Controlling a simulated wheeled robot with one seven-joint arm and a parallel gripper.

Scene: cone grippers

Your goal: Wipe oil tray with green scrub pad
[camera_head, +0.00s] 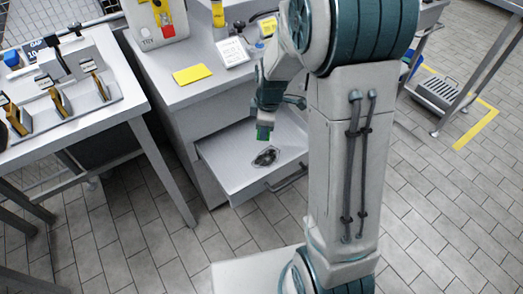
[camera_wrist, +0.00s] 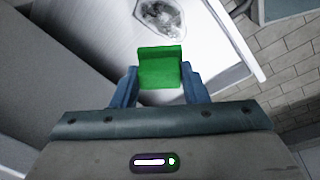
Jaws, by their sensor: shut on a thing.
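My gripper (camera_wrist: 160,85) is shut on the green scrub pad (camera_wrist: 160,66), which sticks out between the two blue fingers in the wrist view. In the head view the pad (camera_head: 264,133) shows as a small green piece at the lower end of my gripper (camera_head: 266,118). The pad is above the pulled-out grey oil tray (camera_head: 228,163), apart from its floor as far as I can tell. A dark, glossy oil patch (camera_head: 265,157) lies on the tray floor. In the wrist view the oil patch (camera_wrist: 160,18) shows at the top, beyond the pad.
A yellow cloth or pad (camera_head: 192,74) and a white sign (camera_head: 232,52) are on the counter above the tray. The tray's front has a dark handle (camera_head: 288,178). A workbench with tools (camera_head: 60,95) stands left. A metal cart (camera_head: 447,92) stands right.

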